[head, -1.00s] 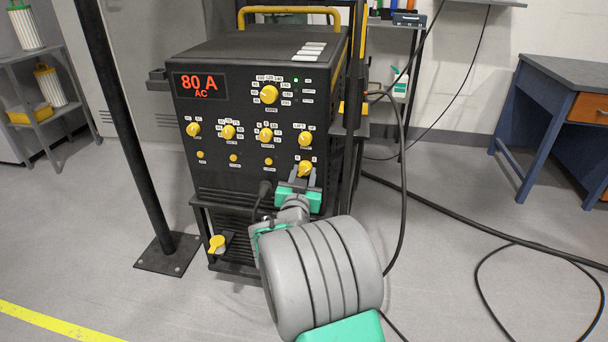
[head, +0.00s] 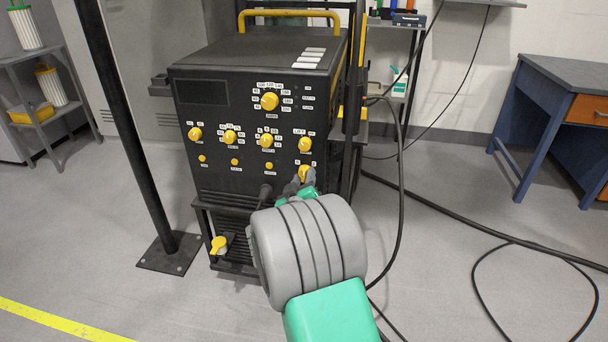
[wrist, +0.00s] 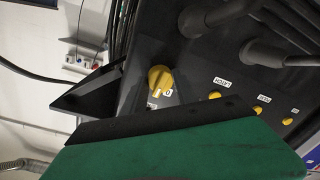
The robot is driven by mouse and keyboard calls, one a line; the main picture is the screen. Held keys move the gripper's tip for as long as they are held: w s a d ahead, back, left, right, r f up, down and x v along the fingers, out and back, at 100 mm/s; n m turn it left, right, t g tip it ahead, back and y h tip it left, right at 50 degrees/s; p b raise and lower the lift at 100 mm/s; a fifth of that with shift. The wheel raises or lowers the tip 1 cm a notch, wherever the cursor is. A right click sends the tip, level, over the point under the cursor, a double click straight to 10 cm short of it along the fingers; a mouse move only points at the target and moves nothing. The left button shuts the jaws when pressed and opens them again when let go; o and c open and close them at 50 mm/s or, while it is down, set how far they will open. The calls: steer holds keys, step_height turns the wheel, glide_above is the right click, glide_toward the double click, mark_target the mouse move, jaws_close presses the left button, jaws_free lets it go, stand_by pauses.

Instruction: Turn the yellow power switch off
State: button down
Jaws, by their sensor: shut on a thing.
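The yellow power switch (head: 304,171) is a rotary knob at the lower right of the black machine's front panel (head: 218,182). My gripper (head: 303,182) is at this knob from below and in front, shut on it, with its grey fingers partly covering it. In the wrist view the switch (wrist: 160,80) shows near the middle, with a white mark and a "0" label beside it. My green gripper body fills the bottom of that view, and how the fingertips meet the knob is hard to see. The machine's display (head: 202,91) is dark.
Several other yellow knobs, such as the large one (head: 269,101), and small yellow buttons (head: 235,161) sit close by. A black plug (head: 265,191) sticks out below the panel. A dark post (head: 130,130) stands left, and cables (head: 400,210) run down the right side.

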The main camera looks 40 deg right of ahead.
steer(key=n+p, duration=0.3)
steer(key=n, duration=0.2)
steer(key=shift+r, duration=0.15)
steer(key=shift+n+g+p, duration=0.4)
steer(key=shift+n+p, duration=0.7)
steer(key=shift+n, duration=1.1)
steer(key=c, duration=1)
jaws_free()
steer(key=shift+o, duration=0.2)
steer(key=v, duration=0.7)
steer(key=shift+a, duration=0.35)
steer(key=shift+s+p, duration=0.15)
steer(key=shift+p, duration=0.15)
